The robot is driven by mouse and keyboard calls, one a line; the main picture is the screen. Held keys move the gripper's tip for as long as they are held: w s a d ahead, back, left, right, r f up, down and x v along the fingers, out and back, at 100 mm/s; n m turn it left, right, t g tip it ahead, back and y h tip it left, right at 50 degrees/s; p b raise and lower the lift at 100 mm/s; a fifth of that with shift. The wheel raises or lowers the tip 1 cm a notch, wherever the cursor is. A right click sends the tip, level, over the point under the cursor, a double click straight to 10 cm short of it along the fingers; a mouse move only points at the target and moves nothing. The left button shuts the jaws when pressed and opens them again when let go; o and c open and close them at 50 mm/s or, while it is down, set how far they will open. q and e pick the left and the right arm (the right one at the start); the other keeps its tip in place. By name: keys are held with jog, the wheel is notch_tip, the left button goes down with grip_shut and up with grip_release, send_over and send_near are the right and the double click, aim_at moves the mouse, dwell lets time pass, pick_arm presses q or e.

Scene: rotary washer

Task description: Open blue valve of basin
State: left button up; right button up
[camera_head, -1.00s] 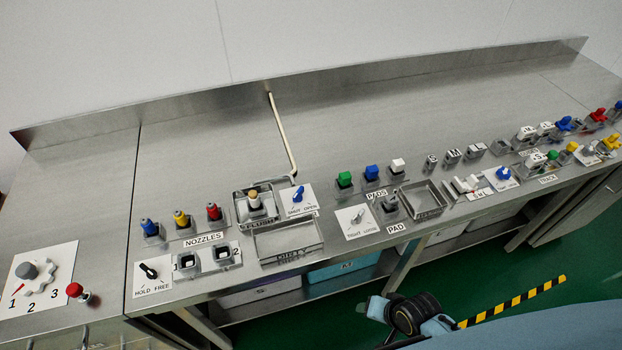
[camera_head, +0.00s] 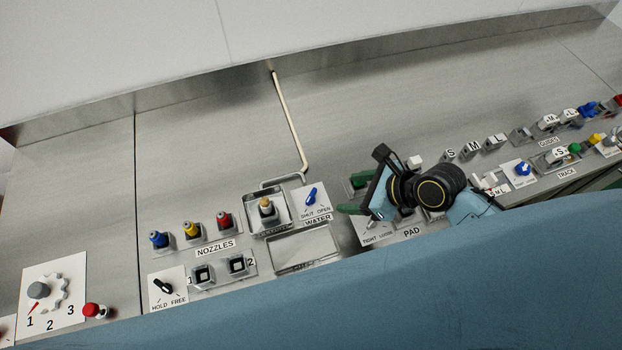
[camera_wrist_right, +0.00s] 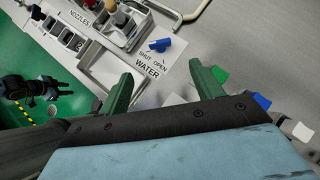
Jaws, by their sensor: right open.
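The blue valve (camera_head: 311,197) stands on a white plate marked SHUT, OPEN and WATER, just right of the basin (camera_head: 268,212). Its handle slants toward the upper right in the head view. The valve also shows in the right wrist view (camera_wrist_right: 160,45), ahead of the fingertips. My right gripper (camera_head: 352,194) is open and empty, with green fingers spread, to the right of the valve and apart from it. A dark jointed part, probably my left gripper (camera_wrist_right: 32,88), shows at the left of the wrist view; its jaws are unclear.
The DIRTY tray (camera_head: 298,251) lies in front of the basin. Nozzles (camera_head: 191,230) stand to the left. Green, blue and white pads (camera_wrist_right: 241,97) are beside my right gripper. A pale pipe (camera_head: 290,125) rises behind. The counter behind the fixtures is mostly clear.

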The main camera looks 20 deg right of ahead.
aim_at(313, 195)
jog(key=b+x, duration=0.2)
jog(key=x, duration=1.1)
jog(key=shift+a+f, duration=0.1)
pick_arm(q)
jog(key=shift+s+f, duration=0.25)
jog(key=shift+f, duration=0.25)
jog(key=shift+s+f, duration=0.25)
jog(key=shift+f, duration=0.25)
pick_arm(e)
jog(key=c, duration=1)
